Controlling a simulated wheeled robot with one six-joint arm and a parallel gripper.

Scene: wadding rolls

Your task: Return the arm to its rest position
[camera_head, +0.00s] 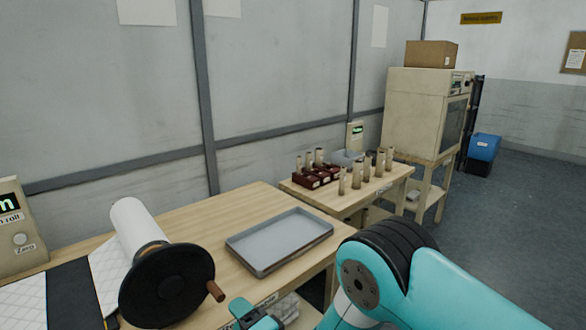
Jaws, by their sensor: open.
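My arm (440,292) is teal with a black ribbed joint. It reaches in from the lower right, bent in front of the benches. A small teal part at the bottom edge looks like the end of my gripper (254,317). It is cut off by the frame, just in front of the near bench's front edge and right of the black crank wheel. Nothing is seen held in it. Most of the wrist and forearm is out of frame.
The near bench (190,222) bears a grey tray (280,241), empty, and a white roll (134,226) behind a black crank wheel (165,285). A second bench (335,196) holds several upright tubes and dark red blocks. A beige cabinet (416,111) stands behind. The floor at right is clear.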

